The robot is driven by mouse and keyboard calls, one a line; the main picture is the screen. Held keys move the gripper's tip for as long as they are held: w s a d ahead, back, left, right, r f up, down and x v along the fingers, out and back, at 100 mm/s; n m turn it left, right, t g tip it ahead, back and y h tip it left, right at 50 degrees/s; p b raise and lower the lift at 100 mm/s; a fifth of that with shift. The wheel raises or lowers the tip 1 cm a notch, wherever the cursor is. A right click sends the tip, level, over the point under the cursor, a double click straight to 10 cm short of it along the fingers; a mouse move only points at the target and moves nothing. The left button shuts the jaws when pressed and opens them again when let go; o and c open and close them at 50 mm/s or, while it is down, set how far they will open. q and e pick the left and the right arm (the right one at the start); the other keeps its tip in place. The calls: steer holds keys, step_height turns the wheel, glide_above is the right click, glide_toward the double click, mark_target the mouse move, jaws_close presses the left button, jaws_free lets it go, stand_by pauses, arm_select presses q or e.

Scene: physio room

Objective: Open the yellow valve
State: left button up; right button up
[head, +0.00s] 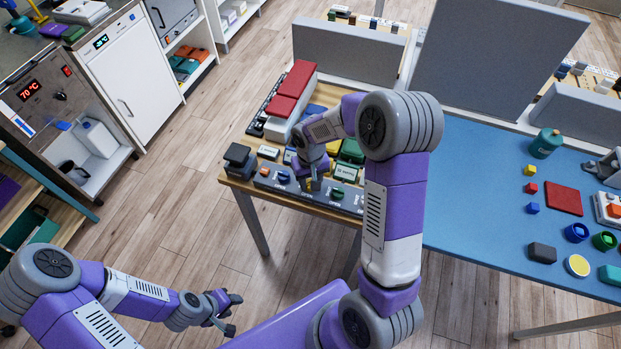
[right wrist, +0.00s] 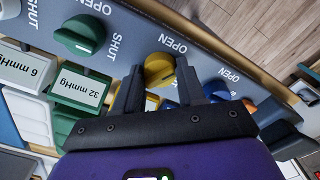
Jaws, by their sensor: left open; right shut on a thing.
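The yellow valve (right wrist: 159,67) is a round knob on a grey panel (right wrist: 215,55) in the right wrist view, with an OPEN label beside it. My right gripper (right wrist: 160,82) has one finger on each side of the knob and is shut on it. How far the knob is turned I cannot tell. In the head view my right gripper (head: 315,183) is over the panel's front strip (head: 300,195) and hides the yellow knob. My left gripper (head: 228,311) is open and empty, low over the floor, away from the table.
A green knob (right wrist: 80,35) and a blue knob (right wrist: 217,88) flank the yellow one. Labelled blocks, among them a 32 mmHg block (right wrist: 80,86), sit close by. A blue table (head: 470,210) with small objects stands to the right. The wooden floor (head: 160,220) at left is clear.

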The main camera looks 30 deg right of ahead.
steer(key=n+p, duration=0.1)
steer(key=n, duration=0.4)
steer(key=shift+n, duration=0.3)
stand_by(0.5)
steer(key=o, duration=1.1)
steer(key=shift+c, duration=0.2)
step_height(320, 180, up, 8)
steer(key=shift+f+p, duration=0.2)
steer(key=shift+p, duration=0.65)
